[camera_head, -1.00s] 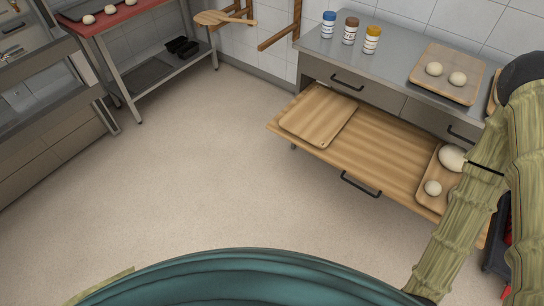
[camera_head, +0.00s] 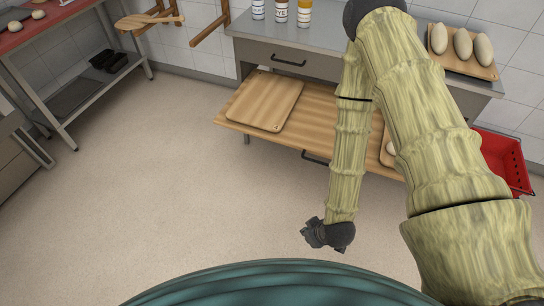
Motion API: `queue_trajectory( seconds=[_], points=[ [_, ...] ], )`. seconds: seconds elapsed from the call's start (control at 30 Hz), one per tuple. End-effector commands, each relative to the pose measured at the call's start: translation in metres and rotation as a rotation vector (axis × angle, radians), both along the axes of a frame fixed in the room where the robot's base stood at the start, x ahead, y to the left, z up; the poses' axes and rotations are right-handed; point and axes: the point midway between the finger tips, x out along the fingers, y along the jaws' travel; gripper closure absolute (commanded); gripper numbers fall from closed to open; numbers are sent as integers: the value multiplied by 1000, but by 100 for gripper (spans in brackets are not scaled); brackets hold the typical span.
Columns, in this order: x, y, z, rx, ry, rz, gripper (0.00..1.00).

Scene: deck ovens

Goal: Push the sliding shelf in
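The sliding shelf (camera_head: 325,110) is a wooden board pulled out from under the steel counter (camera_head: 345,45). Its black handle (camera_head: 315,158) is on the front edge, partly behind my arm. A cutting board (camera_head: 264,100) lies on the shelf's left part. A second board (camera_head: 386,152) with a dough piece lies at the right, mostly hidden by my arm. My gripper (camera_head: 314,236) hangs over the floor in front of the shelf, apart from the handle. It is small and dark, and its fingers are not clear enough to tell open from shut.
A red basket (camera_head: 502,160) stands right of the counter. A board with several loaves (camera_head: 462,48) and some jars (camera_head: 281,10) are on the counter. A steel table with a red top (camera_head: 40,28) is at the left. The floor (camera_head: 180,190) between is clear.

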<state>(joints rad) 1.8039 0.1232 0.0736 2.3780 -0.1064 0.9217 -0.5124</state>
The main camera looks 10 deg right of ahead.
Motion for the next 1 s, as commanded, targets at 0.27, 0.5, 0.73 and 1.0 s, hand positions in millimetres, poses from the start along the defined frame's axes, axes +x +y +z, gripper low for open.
queue_trajectory(
  seconds=[0.27, 0.5, 0.73, 1.0],
  points=[
    [74, 21, -48, -52, -265, 242, 100],
    [134, 35, -67, -149, -501, 421, 100],
    [186, 43, -78, -286, -724, 558, 100],
    [241, 46, -82, -500, -972, 676, 100]
  ],
)
